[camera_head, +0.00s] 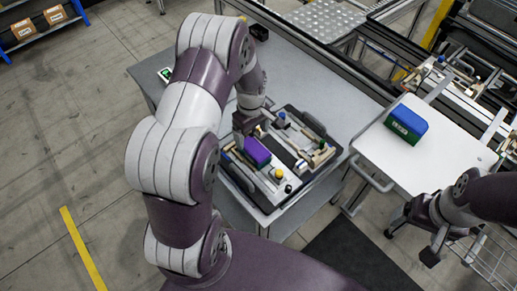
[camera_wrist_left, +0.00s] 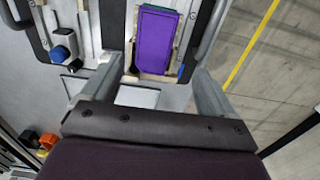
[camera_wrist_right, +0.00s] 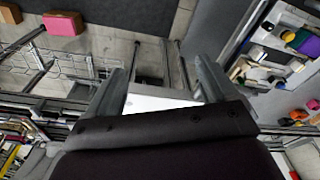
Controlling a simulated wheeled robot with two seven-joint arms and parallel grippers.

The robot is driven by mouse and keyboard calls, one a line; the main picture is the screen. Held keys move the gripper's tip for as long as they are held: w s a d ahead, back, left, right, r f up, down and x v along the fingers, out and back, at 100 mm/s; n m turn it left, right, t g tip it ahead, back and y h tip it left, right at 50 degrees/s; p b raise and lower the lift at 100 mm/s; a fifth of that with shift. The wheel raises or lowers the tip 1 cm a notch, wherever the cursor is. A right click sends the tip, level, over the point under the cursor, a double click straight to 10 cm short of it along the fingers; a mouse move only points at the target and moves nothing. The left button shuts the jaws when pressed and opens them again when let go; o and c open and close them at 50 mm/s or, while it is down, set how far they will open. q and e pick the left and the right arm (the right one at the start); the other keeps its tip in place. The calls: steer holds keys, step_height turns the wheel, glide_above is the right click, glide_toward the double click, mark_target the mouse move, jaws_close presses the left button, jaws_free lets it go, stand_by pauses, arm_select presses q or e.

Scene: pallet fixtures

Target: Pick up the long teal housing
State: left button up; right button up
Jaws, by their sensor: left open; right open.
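A long box with a purple top (camera_head: 257,151) lies in a black-rimmed tray (camera_head: 262,208) on the grey table. In the left wrist view its purple top (camera_wrist_left: 157,38) shows a thin teal-green edge; most of its sides are hidden. No wholly teal part is plain to see. My left gripper (camera_head: 247,128) is above the tray's back left part, behind the purple-topped box; its fingers (camera_wrist_left: 157,75) are open, empty and apart from the box. My right gripper (camera_head: 431,254) is open and empty by the white cart; its open fingers show in the right wrist view (camera_wrist_right: 160,70).
A blue-topped green box (camera_head: 406,123) stands on the white cart (camera_head: 410,172). The tray also holds a yellow-topped part, a blue-topped part and several pale fixtures.

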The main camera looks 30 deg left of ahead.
mark_target(255, 148)
arm_select(q)
steer(key=f, duration=0.1)
steer(key=f+p, duration=0.1)
steer(key=f, duration=0.1)
steer(key=w+f+p, duration=0.1)
steer(key=f, duration=0.1)
steer(key=shift+w+d+f, duration=0.1)
steer(key=shift+d+f, duration=0.1)
steer(key=shift+d, duration=0.05)
step_height(255, 148, down, 3)
steer(key=shift+r+p, duration=0.15)
steer(key=shift+p, duration=0.3)
steer(key=shift+s+a+f, duration=0.15)
steer(key=shift+s+f, duration=0.05)
steer(key=shift+s, duration=0.05)
steer(key=shift+w, duration=0.15)
steer(key=c, duration=1.5)
arm_select(e)
steer(key=r, duration=0.3)
steer(key=shift+w+d, duration=0.1)
steer(key=shift+w, duration=0.2)
